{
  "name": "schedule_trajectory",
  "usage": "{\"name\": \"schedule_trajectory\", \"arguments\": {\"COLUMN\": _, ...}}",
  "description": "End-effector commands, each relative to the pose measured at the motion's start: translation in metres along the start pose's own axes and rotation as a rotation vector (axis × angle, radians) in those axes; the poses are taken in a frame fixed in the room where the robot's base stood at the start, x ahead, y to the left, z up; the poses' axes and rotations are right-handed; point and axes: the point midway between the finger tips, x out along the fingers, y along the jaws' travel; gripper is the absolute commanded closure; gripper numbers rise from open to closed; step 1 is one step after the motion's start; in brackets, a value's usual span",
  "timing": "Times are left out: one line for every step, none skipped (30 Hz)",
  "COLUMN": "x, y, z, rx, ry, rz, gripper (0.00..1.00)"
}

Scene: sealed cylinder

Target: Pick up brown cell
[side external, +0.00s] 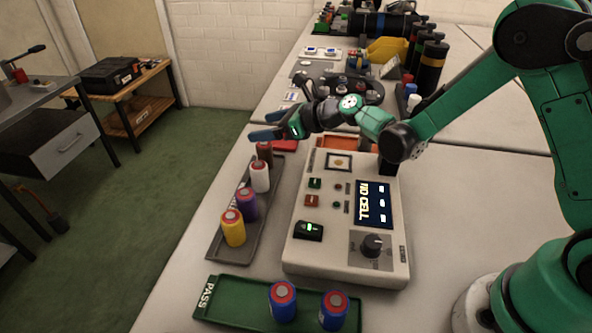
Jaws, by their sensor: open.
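The brown cell (264,154) stands upright at the far end of the grey tray (226,240), partly hidden behind the white cell (260,178). My gripper (264,126) is above it, its blue fingers spread apart and pointing left. The gripper looks empty. The lower finger appears just above the top of the brown cell; I cannot tell the exact gap.
A purple cell (247,204) and a yellow cell (233,229) stand nearer in the tray. The tester box (330,265), showing "NO CELL", is to the right. A green PASS tray (240,302) in front holds two blue cells (283,303). The left table edge is close.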

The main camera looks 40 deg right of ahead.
Motion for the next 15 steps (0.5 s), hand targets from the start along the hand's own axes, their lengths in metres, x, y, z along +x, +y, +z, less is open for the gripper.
{"name": "schedule_trajectory", "arguments": {"x": 0.003, "y": 0.000, "z": -0.006, "rx": -0.001, "ry": 0.000, "rz": 0.000, "gripper": 0.19}}
{"name": "schedule_trajectory", "arguments": {"x": 0.004, "y": 0.000, "z": -0.009, "rx": -0.001, "ry": 0.000, "rz": 0.000, "gripper": 0.19}}
{"name": "schedule_trajectory", "arguments": {"x": 0.005, "y": 0.000, "z": -0.013, "rx": -0.002, "ry": 0.001, "rz": 0.000, "gripper": 0.19}}
{"name": "schedule_trajectory", "arguments": {"x": 0.006, "y": 0.000, "z": -0.016, "rx": -0.003, "ry": 0.001, "rz": 0.000, "gripper": 0.19}}
{"name": "schedule_trajectory", "arguments": {"x": 0.007, "y": 0.000, "z": -0.017, "rx": -0.003, "ry": 0.001, "rz": 0.000, "gripper": 0.19}}
{"name": "schedule_trajectory", "arguments": {"x": 0.008, "y": 0.000, "z": -0.019, "rx": -0.004, "ry": 0.001, "rz": 0.000, "gripper": 0.19}}
{"name": "schedule_trajectory", "arguments": {"x": 0.009, "y": 0.000, "z": -0.021, "rx": -0.004, "ry": 0.001, "rz": 0.000, "gripper": 0.19}}
{"name": "schedule_trajectory", "arguments": {"x": 0.009, "y": 0.000, "z": -0.022, "rx": -0.004, "ry": 0.001, "rz": 0.000, "gripper": 0.19}}
{"name": "schedule_trajectory", "arguments": {"x": 0.010, "y": 0.000, "z": -0.025, "rx": -0.005, "ry": 0.001, "rz": 0.000, "gripper": 0.19}}
{"name": "schedule_trajectory", "arguments": {"x": 0.011, "y": 0.000, "z": -0.027, "rx": -0.005, "ry": 0.002, "rz": 0.000, "gripper": 0.19}}
{"name": "schedule_trajectory", "arguments": {"x": 0.012, "y": 0.000, "z": -0.030, "rx": -0.005, "ry": 0.002, "rz": 0.000, "gripper": 0.19}}
{"name": "schedule_trajectory", "arguments": {"x": 0.014, "y": 0.000, "z": -0.035, "rx": -0.005, "ry": 0.002, "rz": 0.000, "gripper": 0.19}}
{"name": "schedule_trajectory", "arguments": {"x": 0.016, "y": 0.000, "z": -0.039, "rx": -0.006, "ry": 0.002, "rz": 0.000, "gripper": 0.19}}
{"name": "schedule_trajectory", "arguments": {"x": 0.018, "y": 0.000, "z": -0.043, "rx": -0.006, "ry": 0.002, "rz": 0.000, "gripper": 0.19}}
{"name": "schedule_trajectory", "arguments": {"x": 0.020, "y": 0.000, "z": -0.049, "rx": -0.006, "ry": 0.002, "rz": 0.000, "gripper": 0.19}}
